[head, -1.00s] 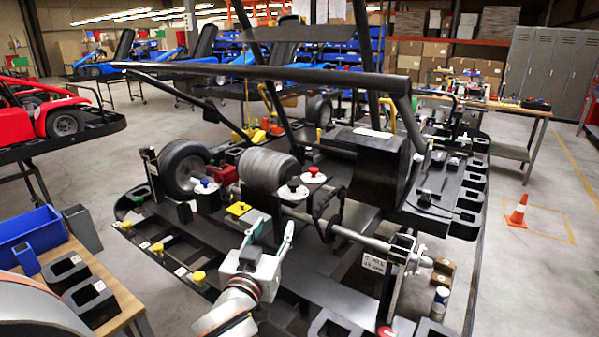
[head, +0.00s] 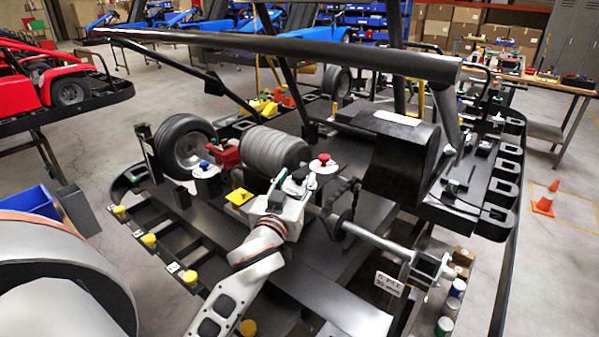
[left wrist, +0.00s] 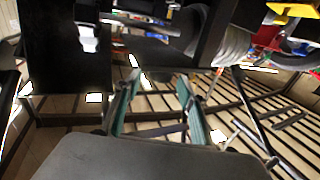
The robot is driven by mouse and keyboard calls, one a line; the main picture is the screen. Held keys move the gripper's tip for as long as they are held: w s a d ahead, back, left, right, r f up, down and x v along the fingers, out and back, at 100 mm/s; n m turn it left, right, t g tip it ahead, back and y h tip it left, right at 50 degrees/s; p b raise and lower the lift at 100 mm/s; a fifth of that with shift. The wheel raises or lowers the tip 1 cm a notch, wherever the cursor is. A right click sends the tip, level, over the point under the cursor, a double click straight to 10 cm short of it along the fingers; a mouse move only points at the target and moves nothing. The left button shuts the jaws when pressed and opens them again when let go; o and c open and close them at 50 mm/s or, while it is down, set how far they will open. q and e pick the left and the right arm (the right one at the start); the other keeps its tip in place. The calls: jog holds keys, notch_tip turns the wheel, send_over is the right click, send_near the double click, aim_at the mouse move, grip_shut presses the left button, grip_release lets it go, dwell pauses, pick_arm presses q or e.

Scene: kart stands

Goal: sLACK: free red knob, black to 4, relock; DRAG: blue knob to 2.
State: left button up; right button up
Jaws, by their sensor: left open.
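The blue knob (head: 204,165) sits on a white round dial at the left of the kart frame, beside a red block. The red knob (head: 324,158) stands on its white dial further right. A dark knob (head: 298,176), probably the black one, shows partly behind my left gripper, on a white dial. My left gripper (head: 290,181) is open and empty, with its fingers over or just in front of that dial; contact cannot be told. In the left wrist view its two teal fingers (left wrist: 157,105) are apart with nothing between them. Dial numbers are too small to read. My right gripper is out of view.
A long black bar (head: 290,52) crosses above the dials. A grey roller (head: 272,149) and a wheel (head: 186,143) lie behind them. A grey shaft (head: 372,235) runs to the right. A yellow block (head: 239,196) sits left of the gripper.

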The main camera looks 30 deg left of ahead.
pick_arm(q)
jog(key=shift+x, duration=1.45)
jog(key=c, duration=1.1)
